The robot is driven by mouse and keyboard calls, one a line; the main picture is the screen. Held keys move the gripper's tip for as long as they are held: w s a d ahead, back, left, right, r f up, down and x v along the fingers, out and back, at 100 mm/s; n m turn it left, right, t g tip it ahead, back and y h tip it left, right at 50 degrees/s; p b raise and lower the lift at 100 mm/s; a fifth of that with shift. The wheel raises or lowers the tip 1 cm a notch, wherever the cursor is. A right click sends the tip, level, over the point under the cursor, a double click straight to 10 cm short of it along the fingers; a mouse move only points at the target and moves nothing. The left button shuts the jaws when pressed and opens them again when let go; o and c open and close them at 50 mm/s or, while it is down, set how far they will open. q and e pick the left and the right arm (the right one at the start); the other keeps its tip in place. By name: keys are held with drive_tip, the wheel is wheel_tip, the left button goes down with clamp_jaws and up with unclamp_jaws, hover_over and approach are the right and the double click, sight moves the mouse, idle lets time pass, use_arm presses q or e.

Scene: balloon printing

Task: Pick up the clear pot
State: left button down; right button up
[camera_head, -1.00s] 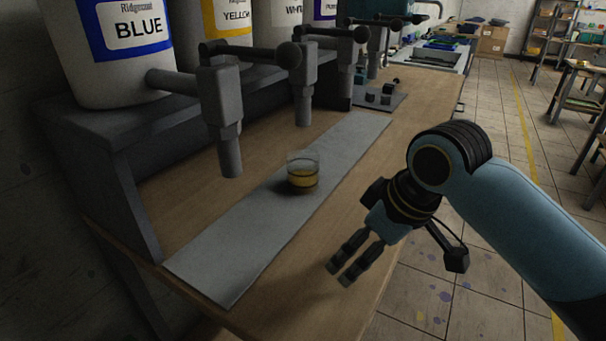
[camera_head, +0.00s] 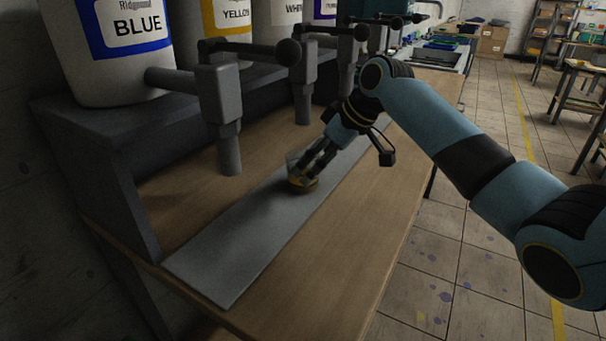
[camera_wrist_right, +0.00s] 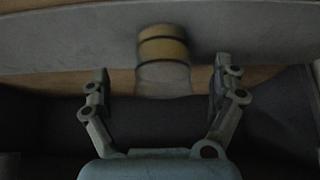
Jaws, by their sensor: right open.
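The clear pot (camera_head: 303,184), with yellow content in its lower part, stands on the grey strip on the bench. My right gripper (camera_head: 310,170) is at the pot in the head view and hides part of it. In the right wrist view the pot (camera_wrist_right: 163,62) lies between and a little beyond the open fingers of my right gripper (camera_wrist_right: 158,82). There is a gap on both sides, and the fingers are not closed on it. My left gripper does not show in either view.
The grey strip (camera_head: 232,260) runs along the wooden bench (camera_head: 345,265). Grey taps (camera_head: 222,110) hang over the back of the bench, below the blue-labelled paint bucket (camera_head: 110,55) and others. The near right part of the bench is clear.

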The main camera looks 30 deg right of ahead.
sight(305, 172)
drive_tip(key=x, duration=0.4)
drive_tip(key=shift+w+a+f, duration=0.15)
drive_tip(key=shift+w+a, duration=0.05)
drive_tip(key=shift+a, duration=0.1)
drive_tip(key=shift+c, duration=0.4)
drive_tip(key=c, duration=1.3)
drive_tip(key=shift+c, duration=0.2)
